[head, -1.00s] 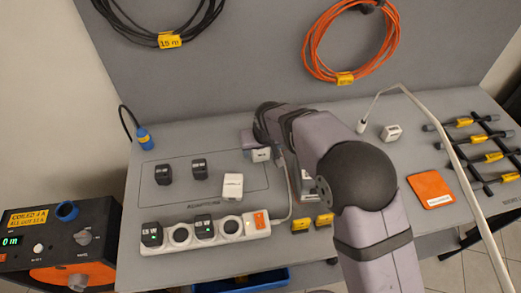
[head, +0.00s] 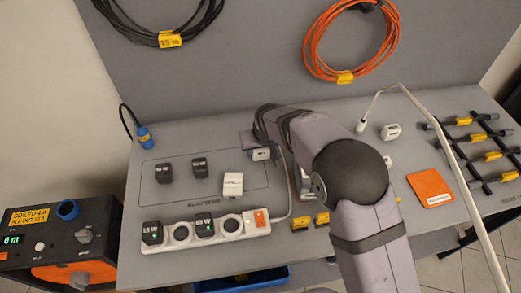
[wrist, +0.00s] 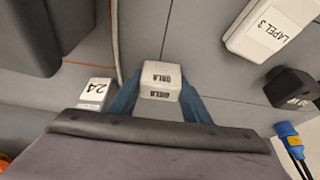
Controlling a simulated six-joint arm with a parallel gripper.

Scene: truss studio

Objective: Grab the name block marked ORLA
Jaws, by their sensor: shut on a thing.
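The white name block marked ORLA (wrist: 160,80) sits between the blue fingers of my gripper (wrist: 157,95) in the wrist view. Its lettering shows on two faces and appears upside down. My gripper is shut on it. In the head view my gripper (head: 250,141) is at the back of the bench, with a small white block (head: 261,154) at its end. That block's lettering is too small to read there. I cannot tell whether the block touches the bench or is held just above it.
A white box marked LAPEL 3 (wrist: 272,27), a small block marked 2A (wrist: 95,95) and a black adapter (wrist: 290,87) lie around my gripper. A power strip (head: 258,222) stands at the front. A blue plug (head: 143,138) is at the left, an orange card (head: 431,188) at the right.

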